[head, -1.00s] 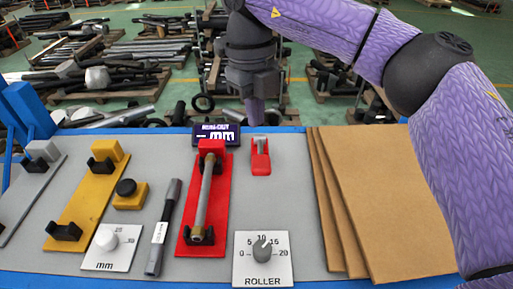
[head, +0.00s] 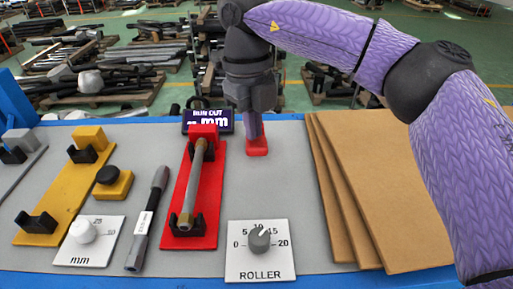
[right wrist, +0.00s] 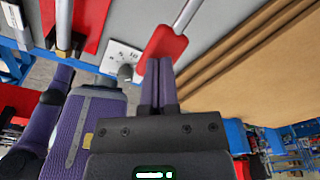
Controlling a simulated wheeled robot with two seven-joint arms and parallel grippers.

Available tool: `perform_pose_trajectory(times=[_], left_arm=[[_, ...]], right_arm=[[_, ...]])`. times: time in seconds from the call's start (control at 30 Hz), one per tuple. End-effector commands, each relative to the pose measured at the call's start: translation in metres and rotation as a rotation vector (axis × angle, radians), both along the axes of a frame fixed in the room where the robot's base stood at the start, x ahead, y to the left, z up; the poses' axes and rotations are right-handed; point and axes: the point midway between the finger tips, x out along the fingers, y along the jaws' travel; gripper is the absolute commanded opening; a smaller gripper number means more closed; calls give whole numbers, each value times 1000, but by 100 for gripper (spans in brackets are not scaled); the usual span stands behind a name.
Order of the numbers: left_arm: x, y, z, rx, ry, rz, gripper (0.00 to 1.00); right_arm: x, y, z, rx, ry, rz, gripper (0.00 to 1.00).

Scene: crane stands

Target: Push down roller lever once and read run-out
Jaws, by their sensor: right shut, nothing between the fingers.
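The roller lever's red base (head: 257,149) stands on the grey bench right of the display. My right gripper (head: 252,132) is shut and empty, its fingertips pointing down right at the lever and hiding it in the head view. In the right wrist view the red base (right wrist: 163,46) and a grey rod (right wrist: 187,14) show just beyond the fingertips (right wrist: 160,66); I cannot tell if they touch. The dark run-out display (head: 208,121) shows "mm"; its figure is unclear. A grey shaft (head: 196,180) lies across the red stand (head: 208,215). My left gripper is out of view.
The ROLLER dial plate (head: 260,268) is at the bench's front, its knob (head: 259,239) pointing upper right. Brown boards (head: 385,190) lie at right. A yellow stand (head: 62,200), a black button on a yellow block (head: 112,186), a dark bar (head: 147,218) and a white knob (head: 84,231) are at left.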

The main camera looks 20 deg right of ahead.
Motion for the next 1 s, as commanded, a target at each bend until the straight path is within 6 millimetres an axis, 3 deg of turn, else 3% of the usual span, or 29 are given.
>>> perform_pose_trajectory(times=[0.27, 0.67, 0.87, 1.0], left_arm=[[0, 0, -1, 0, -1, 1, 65], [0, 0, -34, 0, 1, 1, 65], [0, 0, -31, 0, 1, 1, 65], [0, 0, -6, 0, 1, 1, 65]], right_arm=[[0, 0, -2, 0, 0, 0, 0], [0, 0, -45, 0, 0, -1, 0], [0, 0, -42, 0, -1, -1, 0], [13, 7, -30, -1, 2, -1, 0]])
